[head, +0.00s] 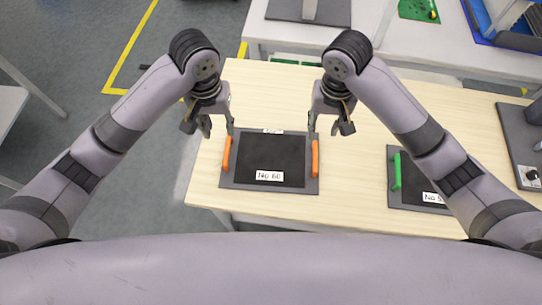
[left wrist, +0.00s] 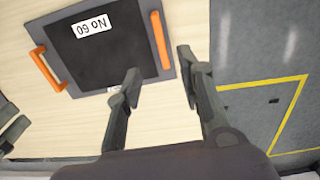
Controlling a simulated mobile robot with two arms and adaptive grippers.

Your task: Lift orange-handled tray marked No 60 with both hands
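The grey tray with a black inside and a "No 60" label (head: 270,176) lies flat on the wooden table. It has an orange left handle (head: 227,153) and an orange right handle (head: 315,158). My left gripper (head: 217,130) is open and empty, above and just behind the left handle. In the left wrist view its two fingers (left wrist: 158,82) are spread, with the near orange handle (left wrist: 160,40) just beyond the fingertips. My right gripper (head: 329,130) is open and empty, above and behind the right handle. Neither gripper appears to touch a handle.
A similar tray with a green handle (head: 397,172) lies to the right, partly hidden by my right arm. A grey device (head: 524,150) stands at the right table edge. Another table (head: 400,50) with a blue bin (head: 510,28) is behind. The wood between the trays is clear.

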